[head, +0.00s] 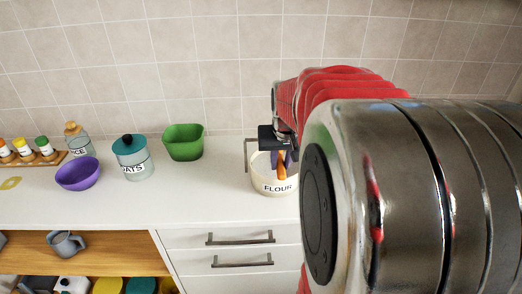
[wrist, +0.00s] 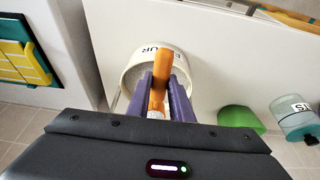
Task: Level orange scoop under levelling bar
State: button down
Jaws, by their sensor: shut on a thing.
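My gripper (wrist: 165,98) is shut on the handle of the orange scoop (wrist: 160,82), which stands between its two purple fingers in the wrist view. In the head view the orange scoop (head: 281,166) reaches down into the white FLOUR tub (head: 272,187). The scoop's bowl is hidden inside the tub, so I cannot tell how full it is. The tub also shows in the wrist view (wrist: 134,75). A grey bar on a post (head: 246,154), likely the levelling bar, stands at the tub's left edge in the head view. My arm hides the tub's right side.
A green bowl (head: 183,142), a teal-lidded OATS jar (head: 132,157), a purple bowl (head: 78,173) and a RICE jar (head: 77,139) stand left on the white counter (head: 205,195). Several spice jars (head: 25,150) sit in a rack farther left. The tiled wall (head: 200,65) is close behind.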

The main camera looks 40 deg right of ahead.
jog(key=shift+f, duration=0.15)
jog(key=shift+x, duration=1.4)
jog(key=shift+w+d, duration=1.45)
jog(key=shift+w, duration=0.6)
jog(key=shift+s+a, duration=0.6)
jog(key=shift+s, duration=0.25)
jog(key=shift+s+a, duration=0.6)
jog(key=shift+s, duration=0.2)
jog(key=shift+s+a, duration=0.55)
jog(key=shift+s, duration=0.3)
jog(key=shift+w+v, duration=0.15)
jog(key=shift+v, duration=1.05)
jog(key=shift+w+v, duration=0.15)
jog(key=shift+v, duration=1.1)
jog(key=shift+d, duration=0.2)
